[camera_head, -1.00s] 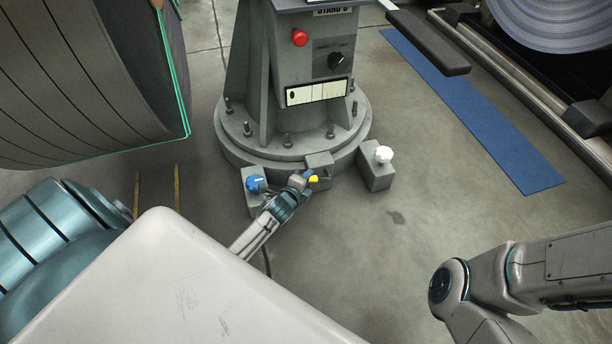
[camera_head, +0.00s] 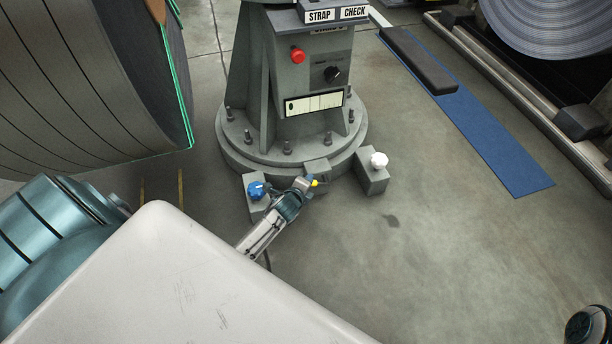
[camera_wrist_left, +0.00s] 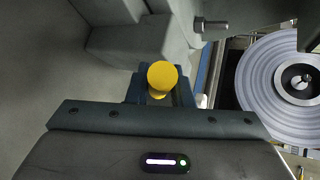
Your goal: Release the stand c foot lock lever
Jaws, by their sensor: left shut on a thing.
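The stand c (camera_head: 291,85) is a grey column bolted to a round base. At its foot, a small yellow knob (camera_head: 315,183), which looks like the lock lever's end, shows just past my left gripper (camera_head: 306,184). In the left wrist view the round yellow knob (camera_wrist_left: 162,77) sits at the middle of my left gripper (camera_wrist_left: 160,90), between its dark blue fingers. The gripper is shut on it. The lever's shaft is mostly hidden by the knob and the gripper.
Grey blocks with a blue knob (camera_head: 257,190) and a white knob (camera_head: 379,160) flank the lever closely. A red button (camera_head: 297,55) and black dial (camera_head: 332,74) are on the column. A large coil (camera_head: 80,80) hangs at left.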

